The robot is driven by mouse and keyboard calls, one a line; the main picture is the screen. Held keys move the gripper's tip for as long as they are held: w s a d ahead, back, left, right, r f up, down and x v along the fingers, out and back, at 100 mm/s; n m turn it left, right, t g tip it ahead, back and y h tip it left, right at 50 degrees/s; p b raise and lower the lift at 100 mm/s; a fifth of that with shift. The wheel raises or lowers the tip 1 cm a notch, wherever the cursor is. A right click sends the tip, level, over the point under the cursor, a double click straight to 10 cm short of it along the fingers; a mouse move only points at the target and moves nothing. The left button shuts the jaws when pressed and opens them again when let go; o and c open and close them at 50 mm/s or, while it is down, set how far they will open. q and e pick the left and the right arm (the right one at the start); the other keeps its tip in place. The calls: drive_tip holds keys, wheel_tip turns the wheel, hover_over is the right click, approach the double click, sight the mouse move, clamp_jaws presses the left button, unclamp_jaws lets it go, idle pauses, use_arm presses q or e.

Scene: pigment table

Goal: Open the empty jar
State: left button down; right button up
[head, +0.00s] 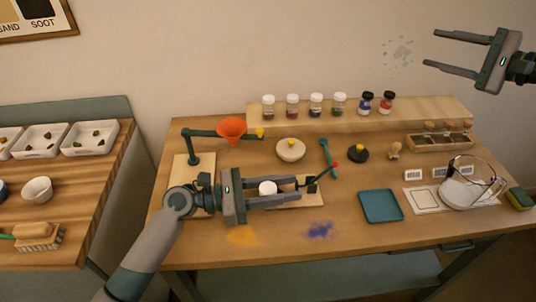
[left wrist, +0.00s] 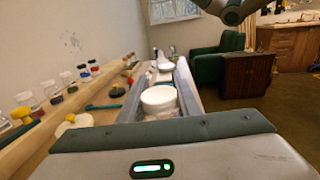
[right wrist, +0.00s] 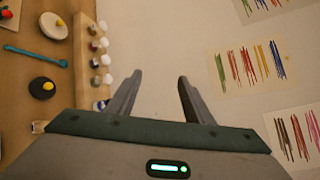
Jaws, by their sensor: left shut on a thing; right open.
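A white, round-topped jar (head: 268,188) stands at the small wooden stand (head: 312,199) near the table's front middle. It also shows in the left wrist view as a pale cylinder (left wrist: 158,101). My left gripper (head: 311,189) reaches in from the left, with its two fingers on either side of the jar, shut on it. The fingers hide the jar's lower part, and I cannot tell what is inside. My right gripper (head: 430,48) is open and empty, high above the table's back right by the wall. Its spread fingers show in the right wrist view (right wrist: 160,78).
A dark lever with a red knob (head: 334,165) rises beside the stand. An orange funnel (head: 231,127) is behind my left arm. Several filled jars (head: 316,104) line the back shelf. A teal tray (head: 381,206) and glass vessel (head: 480,188) are at right.

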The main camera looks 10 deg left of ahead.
drive_tip(key=s+a+n+g, duration=0.2)
drive_tip(key=a+n+g, duration=0.1)
drive_tip(key=a, duration=0.6)
drive_tip(key=s+a+n+g, duration=0.2)
drive_tip(key=s+a, duration=0.1)
drive_tip(key=a, duration=0.5)
drive_tip(key=n+g+h, duration=0.5)
drive_tip(key=n+h, duration=0.6)
drive_tip(key=h, duration=0.2)
hover_over(268, 188)
wheel_tip(268, 188, down, 14)
drive_tip(key=shift+f, duration=0.2)
drive_tip(key=shift+f, duration=4)
drive_tip(key=shift+c, duration=0.4)
